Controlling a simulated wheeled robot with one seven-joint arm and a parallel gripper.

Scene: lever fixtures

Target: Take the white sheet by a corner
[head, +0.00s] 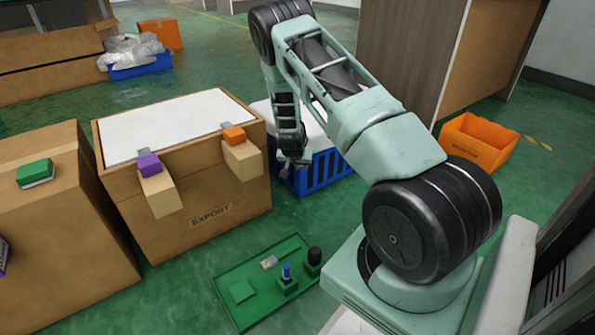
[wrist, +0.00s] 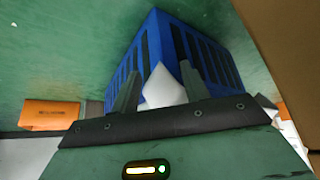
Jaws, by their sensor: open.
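The white sheet (head: 311,119) lies over the top of a blue slatted crate (head: 326,174), partly hidden behind my arm in the head view. In the wrist view a pointed corner of the white sheet (wrist: 161,88) shows between the two fingers of my gripper (wrist: 160,68), in front of the crate (wrist: 180,45). The fingers stand apart on either side of the corner, and I cannot tell whether they touch it. In the head view my gripper (head: 292,160) is at the crate's near left side, pointing down.
A green tray (head: 235,310) with small items lies nearer. An orange bin (head: 472,142) stands right; green floor is free between it and the crate.

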